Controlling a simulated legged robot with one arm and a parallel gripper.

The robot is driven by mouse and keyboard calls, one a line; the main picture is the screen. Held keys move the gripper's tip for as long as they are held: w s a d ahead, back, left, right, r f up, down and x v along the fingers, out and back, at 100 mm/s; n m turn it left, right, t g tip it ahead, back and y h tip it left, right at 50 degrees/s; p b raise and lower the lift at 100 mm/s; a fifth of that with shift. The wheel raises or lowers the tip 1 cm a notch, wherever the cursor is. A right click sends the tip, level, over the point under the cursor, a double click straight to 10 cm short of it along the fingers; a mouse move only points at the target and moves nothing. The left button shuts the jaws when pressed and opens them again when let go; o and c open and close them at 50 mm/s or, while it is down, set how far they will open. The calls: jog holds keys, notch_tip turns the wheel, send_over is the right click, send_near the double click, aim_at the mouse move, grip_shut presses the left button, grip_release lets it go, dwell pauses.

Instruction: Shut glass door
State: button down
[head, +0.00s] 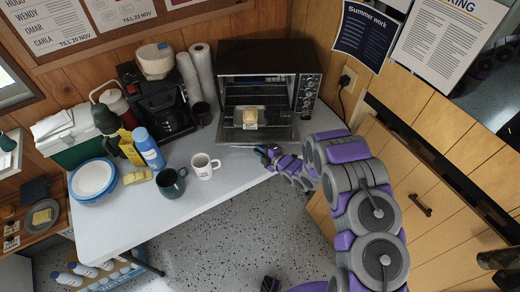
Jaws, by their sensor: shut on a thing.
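The glass door (278,132) of the toaster oven (265,62) is folded down and open, lying out toward me over the table. A small pale yellow block (250,116) is at the oven's mouth, over the inner part of the door; whether it rests on the door or on a rack is unclear. My gripper (266,153) is at the door's front edge, right of its middle. It is shut on the door's handle (236,146), though the fingers are small and partly hidden by my arm.
Two mugs, one white (204,167) and one dark green (171,183), stand left of the door's front edge. Wooden cabinets (440,185) stand at right. Bare table lies in front.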

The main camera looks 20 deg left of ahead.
aim_at(261, 143)
jog(key=shift+g, duration=0.3)
jog(key=shift+w+a+r+p, duration=0.1)
jog(key=shift+r+p, duration=0.1)
jog(key=shift+r, duration=0.95)
jog(key=shift+w+a+r+p, duration=0.1)
jog(key=shift+r+p, duration=0.1)
jog(key=shift+r, duration=0.9)
jog(key=c, duration=1.5)
grip_release()
jog(key=shift+o, duration=0.7)
jog(key=shift+a+f, duration=0.1)
jog(key=shift+a, duration=0.05)
jog(key=shift+h, duration=0.3)
jog(key=p+v, duration=0.2)
jog(key=v, duration=1.5)
jog(key=shift+s+f, duration=0.1)
